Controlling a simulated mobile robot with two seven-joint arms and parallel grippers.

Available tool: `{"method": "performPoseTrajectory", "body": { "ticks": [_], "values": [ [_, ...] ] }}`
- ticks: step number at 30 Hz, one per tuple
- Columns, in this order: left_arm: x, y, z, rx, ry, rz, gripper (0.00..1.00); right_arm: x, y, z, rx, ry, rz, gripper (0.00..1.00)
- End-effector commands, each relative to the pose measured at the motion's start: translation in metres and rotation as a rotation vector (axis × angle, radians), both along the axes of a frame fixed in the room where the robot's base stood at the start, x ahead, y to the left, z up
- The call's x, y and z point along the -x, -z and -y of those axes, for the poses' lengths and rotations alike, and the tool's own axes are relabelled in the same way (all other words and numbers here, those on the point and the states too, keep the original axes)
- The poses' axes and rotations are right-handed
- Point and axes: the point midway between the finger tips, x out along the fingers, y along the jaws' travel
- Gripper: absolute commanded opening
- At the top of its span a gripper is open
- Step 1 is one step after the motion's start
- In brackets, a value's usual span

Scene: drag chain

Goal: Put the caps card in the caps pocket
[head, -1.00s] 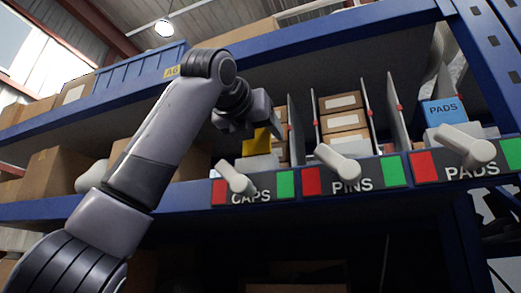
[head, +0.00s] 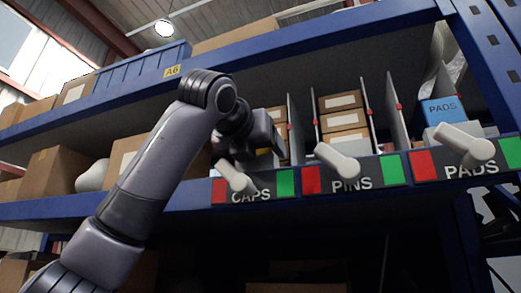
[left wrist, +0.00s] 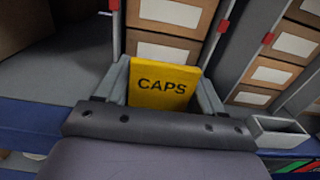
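The yellow caps card (left wrist: 163,84) stands upright with its word facing me in the left wrist view. My left gripper (left wrist: 165,90) has one grey finger along each side edge of the card and appears shut on it. Whether the card's lower edge is inside the pocket is hidden by my gripper. My right gripper is out of view.
A pale lever (head: 236,178) juts out at the caps label. Dividers flank the bay, with stacked brown boxes (head: 343,122) in the pins bay to the right. A blue pads card (head: 443,109) stands in its own pocket. Brown cartons (head: 55,172) stand left of my arm.

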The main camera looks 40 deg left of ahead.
Motion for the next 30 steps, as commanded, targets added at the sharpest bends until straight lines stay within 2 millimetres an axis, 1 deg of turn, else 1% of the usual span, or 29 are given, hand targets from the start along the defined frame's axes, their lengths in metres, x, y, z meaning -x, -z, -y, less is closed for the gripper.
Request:
{"method": "performPoseTrajectory", "body": {
  "ticks": [1,2,9,12,14,17,24,27,30],
  "values": [
    [0.0,0.0,0.0,0.0,0.0,-0.001,0.86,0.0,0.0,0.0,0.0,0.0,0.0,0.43],
    [0.0,0.0,0.0,0.0,0.0,-0.001,0.89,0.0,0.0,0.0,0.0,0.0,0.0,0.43],
    [0.0,0.0,0.0,0.0,-0.001,-0.001,0.89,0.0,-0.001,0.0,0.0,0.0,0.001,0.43],
    [0.0,-0.005,0.0,0.0,-0.001,0.0,0.89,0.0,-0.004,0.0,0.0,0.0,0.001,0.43],
    [0.005,-0.003,0.001,0.0,0.0,0.001,0.89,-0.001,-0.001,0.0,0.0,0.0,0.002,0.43],
    [0.021,-0.002,0.005,-0.001,0.001,0.003,0.89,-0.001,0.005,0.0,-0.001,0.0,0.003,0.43],
    [0.073,-0.002,0.017,-0.001,0.001,0.004,0.89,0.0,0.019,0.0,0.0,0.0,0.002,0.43],
    [0.091,-0.003,0.022,-0.002,0.001,0.004,0.89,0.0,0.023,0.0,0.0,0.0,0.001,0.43],
    [0.104,-0.003,0.026,0.0,0.001,0.002,0.89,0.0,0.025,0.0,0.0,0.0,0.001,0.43]
  ]
}}
